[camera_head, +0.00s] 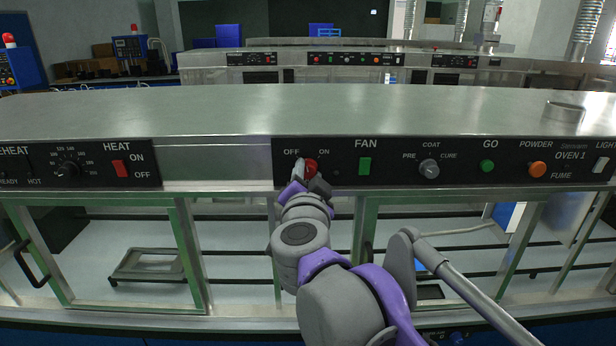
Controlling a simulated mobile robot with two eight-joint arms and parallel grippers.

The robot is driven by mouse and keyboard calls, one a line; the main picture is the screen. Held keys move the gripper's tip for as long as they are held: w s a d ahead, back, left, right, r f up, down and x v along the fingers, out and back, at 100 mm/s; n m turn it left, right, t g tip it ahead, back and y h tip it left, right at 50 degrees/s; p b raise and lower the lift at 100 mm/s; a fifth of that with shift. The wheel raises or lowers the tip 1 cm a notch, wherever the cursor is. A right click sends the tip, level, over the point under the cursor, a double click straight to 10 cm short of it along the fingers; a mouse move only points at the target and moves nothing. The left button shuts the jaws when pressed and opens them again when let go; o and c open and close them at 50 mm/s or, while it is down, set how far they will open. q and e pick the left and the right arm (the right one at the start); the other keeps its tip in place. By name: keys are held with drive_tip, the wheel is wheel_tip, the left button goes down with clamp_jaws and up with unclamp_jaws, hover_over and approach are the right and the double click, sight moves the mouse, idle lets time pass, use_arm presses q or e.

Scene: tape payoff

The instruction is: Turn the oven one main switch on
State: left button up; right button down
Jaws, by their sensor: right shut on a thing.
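The oven one main switch (311,167) is a red rotary knob between the OFF and ON labels, on the black panel at the middle of the oven front. My right gripper (306,181) is at the knob, with its fingers shut on it. The fingers and wrist hide the lower part of the knob, so its exact turn angle cannot be told. My left gripper is not in view.
On the same panel are a green FAN switch (365,166), a grey COAT knob (429,168), a green GO button (487,167) and an orange POWDER knob (537,169). A red HEAT switch (120,169) is on the left panel. Glass doors lie below.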

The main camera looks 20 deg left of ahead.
drive_tip(key=m, duration=0.5)
drive_tip(key=shift+d, duration=0.1)
drive_tip(key=m, duration=0.5)
drive_tip(key=shift+m+y+p, duration=0.35)
drive_tip(key=shift+m+y, duration=0.05)
idle(0.3)
drive_tip(key=c, duration=0.5)
unclamp_jaws()
drive_tip(key=shift+b+v, duration=0.75)
drive_tip(key=shift+v, duration=4.6)
